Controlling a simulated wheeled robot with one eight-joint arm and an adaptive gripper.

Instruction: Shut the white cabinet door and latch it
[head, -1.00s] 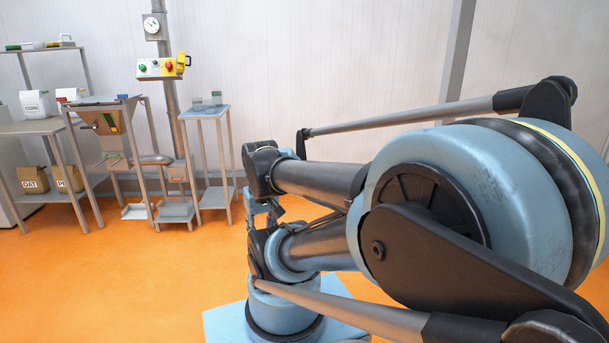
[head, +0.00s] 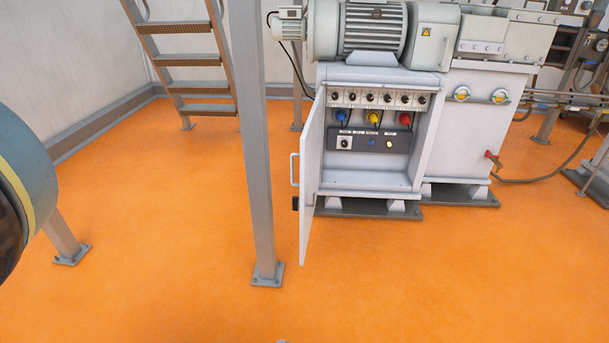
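The white cabinet (head: 330,180) stands under a grey motor, right of the middle in the head view. Its white door (head: 312,167) stands open, hinged at the left and swung out toward me, seen nearly edge-on. A white bar handle (head: 293,170) is on the door's left face. A small black part, perhaps the latch (head: 295,203), sits below the handle. Inside the cabinet are a row of black switches, blue, yellow and red plugs, and a panel with a lit lamp. My gripper is not in view.
A grey post (head: 254,150) with a bolted foot stands left of the door, nearer to me. A ladder (head: 185,60) is at the back left. A hose (head: 550,178) lies at the right. Orange floor (head: 400,275) before the cabinet is clear.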

